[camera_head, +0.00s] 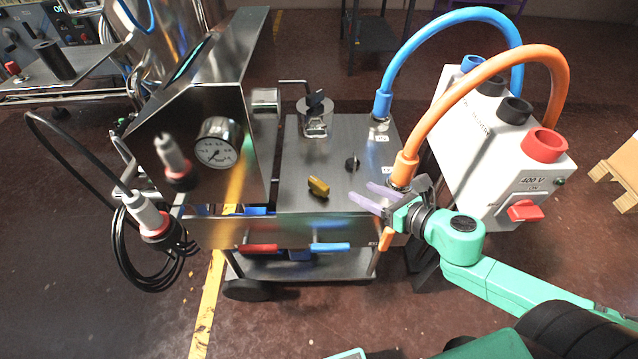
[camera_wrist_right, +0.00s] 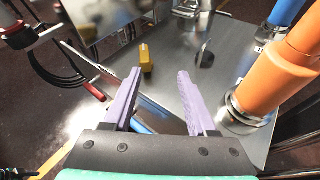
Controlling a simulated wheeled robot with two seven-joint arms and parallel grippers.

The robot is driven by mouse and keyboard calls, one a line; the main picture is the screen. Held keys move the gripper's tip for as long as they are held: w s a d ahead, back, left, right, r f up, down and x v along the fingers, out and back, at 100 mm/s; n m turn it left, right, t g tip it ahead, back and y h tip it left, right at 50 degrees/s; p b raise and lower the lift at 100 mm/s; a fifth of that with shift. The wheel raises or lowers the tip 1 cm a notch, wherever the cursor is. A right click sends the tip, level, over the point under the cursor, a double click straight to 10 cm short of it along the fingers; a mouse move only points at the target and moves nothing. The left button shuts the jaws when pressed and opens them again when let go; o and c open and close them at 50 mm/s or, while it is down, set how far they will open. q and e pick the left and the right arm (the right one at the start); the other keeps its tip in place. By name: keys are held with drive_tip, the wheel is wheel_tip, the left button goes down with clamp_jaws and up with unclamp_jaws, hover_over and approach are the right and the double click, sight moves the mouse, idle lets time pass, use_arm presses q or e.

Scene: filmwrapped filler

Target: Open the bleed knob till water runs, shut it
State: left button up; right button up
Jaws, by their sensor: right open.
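A steel cart top (camera_head: 335,190) carries a yellow knob (camera_head: 318,186), a small black knob (camera_head: 352,163) and a clear cup (camera_head: 316,120) with a dark knob (camera_head: 315,99) above it, beside a bent thin pipe. I cannot tell which is the bleed knob, and I see no running water. My right gripper (camera_head: 362,194) is open and empty over the cart's front right part, with its lilac fingers pointing left, apart from the knobs. In the right wrist view the yellow knob (camera_wrist_right: 146,58) lies beyond the open fingers (camera_wrist_right: 160,75). The black knob (camera_wrist_right: 206,55) stands further right. My left gripper is out of view.
An orange hose (camera_head: 485,88) and a blue hose (camera_head: 440,28) arch from the cart to a white 400 V box (camera_head: 500,150) on the right. The orange hose end is close beside my right gripper. A steel housing with a gauge (camera_head: 218,143) stands left. Red (camera_head: 258,248) and blue (camera_head: 330,247) handles are in front.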

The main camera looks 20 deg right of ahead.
sight(325, 187)
drive_tip(key=w+a+f+n, duration=0.1)
drive_tip(key=w+a+n+y+b, duration=0.1)
drive_tip(key=a, duration=0.1)
drive_tip(key=w+a+f+n+g+b, duration=0.1)
drive_tip(key=shift+w+a+f, duration=0.2)
drive_tip(key=shift+w+f, duration=0.1)
drive_tip(key=shift+w, duration=0.1)
drive_tip(key=p+x, duration=0.1)
drive_tip(key=x, duration=0.7)
drive_tip(key=shift+w+a+f, duration=0.15)
drive_tip(key=shift+w+a, duration=0.1)
drive_tip(key=shift+a, duration=0.05)
drive_tip(key=shift+c, duration=0.3)
clamp_jaws()
